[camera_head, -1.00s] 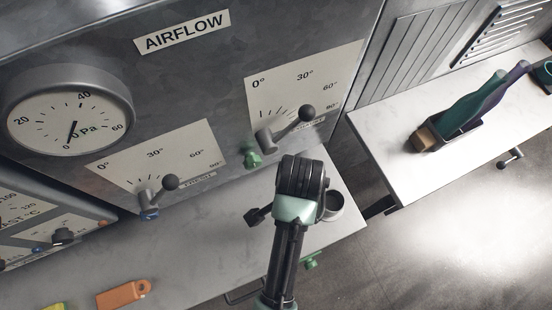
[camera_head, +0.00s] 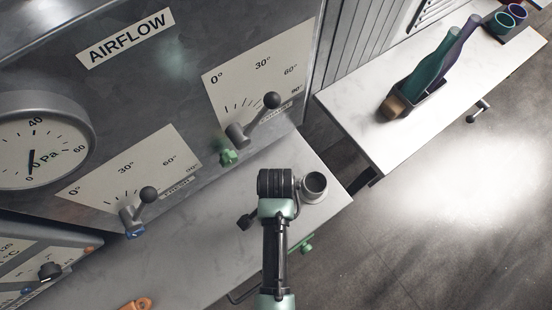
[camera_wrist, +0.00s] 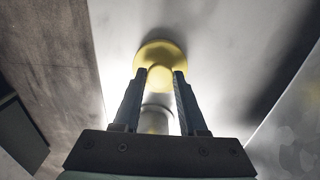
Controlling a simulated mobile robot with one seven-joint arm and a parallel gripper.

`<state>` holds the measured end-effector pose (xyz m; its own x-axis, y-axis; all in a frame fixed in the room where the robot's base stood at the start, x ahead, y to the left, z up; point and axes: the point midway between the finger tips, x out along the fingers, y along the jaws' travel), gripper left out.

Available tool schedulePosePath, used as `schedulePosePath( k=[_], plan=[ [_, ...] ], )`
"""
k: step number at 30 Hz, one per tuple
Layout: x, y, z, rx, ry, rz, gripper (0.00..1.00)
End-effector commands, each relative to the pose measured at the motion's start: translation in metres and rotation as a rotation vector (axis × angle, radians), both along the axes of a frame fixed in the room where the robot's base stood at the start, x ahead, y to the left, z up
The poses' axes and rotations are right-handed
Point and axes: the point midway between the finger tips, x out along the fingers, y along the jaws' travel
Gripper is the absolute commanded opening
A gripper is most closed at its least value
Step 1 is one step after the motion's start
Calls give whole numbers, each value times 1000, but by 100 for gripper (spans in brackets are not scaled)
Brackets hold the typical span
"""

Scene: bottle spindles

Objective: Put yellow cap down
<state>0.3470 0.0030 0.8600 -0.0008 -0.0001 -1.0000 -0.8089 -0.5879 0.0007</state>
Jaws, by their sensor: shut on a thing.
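The yellow cap (camera_wrist: 160,55) is a round disc between the fingertips of my gripper (camera_wrist: 160,75) in the wrist view. The gripper is shut on it. A pale bench surface (camera_wrist: 218,25) lies beyond the cap, with a shadow beside it. I cannot tell whether the cap touches the surface. A shiny grey round shape with a yellow tint (camera_wrist: 157,118) shows between the fingers nearer the palm. In the head view my arm hangs over the grey bench (camera_head: 205,250), and its own links hide the cap and fingertips.
A grey cup (camera_head: 314,187) stands close to the right of my arm near the bench end. The panel with levers (camera_head: 238,133) and (camera_head: 130,215) rises behind the bench. A white table (camera_head: 360,125) at right holds a bottle caddy (camera_head: 420,97).

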Motion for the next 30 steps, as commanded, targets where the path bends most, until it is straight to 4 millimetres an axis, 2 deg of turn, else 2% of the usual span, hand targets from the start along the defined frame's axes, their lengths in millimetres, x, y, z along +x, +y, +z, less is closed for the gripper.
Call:
schedulePosePath(
  k=[5,6,11,19,23,26,30],
  plan=[
    [0,0,-3,0,0,0,33],
    [0,0,-4,0,0,0,43],
    [0,0,-3,0,0,0,71],
    [0,0,-2,0,0,0,71],
    [1,0,5,0,-2,0,71],
    [1,0,19,0,-4,0,71],
    [2,0,49,0,-5,0,71]
  ],
)
